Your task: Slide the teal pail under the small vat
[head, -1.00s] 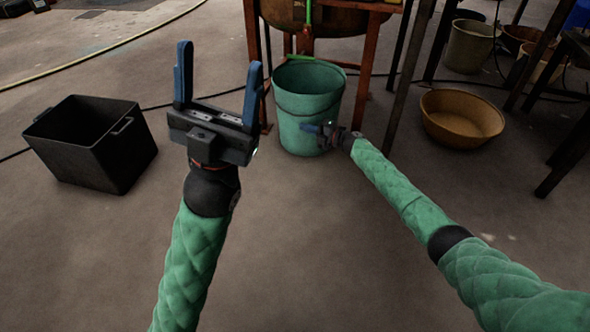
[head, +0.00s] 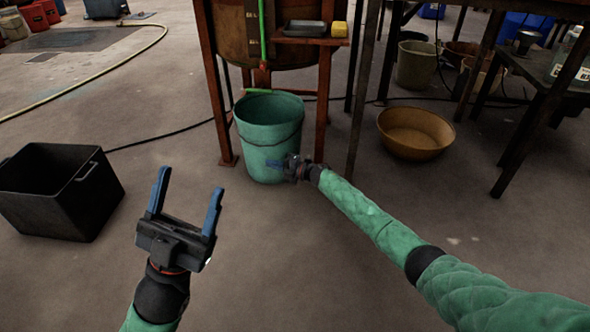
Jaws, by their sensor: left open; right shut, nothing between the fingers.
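The teal pail (head: 262,148) stands upright on the floor at the front of the small vat (head: 238,40), between the front legs of its rust-red stand (head: 324,100). Its rear part seems to lie under the vat. My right gripper (head: 274,163) is shut and empty, with its fingertips at the pail's front right side; whether they touch it I cannot tell. My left gripper (head: 187,195) is open and empty, over bare floor in front and to the left of the pail. A green-handled valve or lever (head: 262,62) hangs on the vat's front above the pail.
A black open crate (head: 50,200) stands at the left. A tan basin (head: 415,132) lies right of the stand, near a dark table (head: 545,110). A small shelf on the stand holds a black tray (head: 305,28) and a yellow block (head: 340,29). The floor in front is clear.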

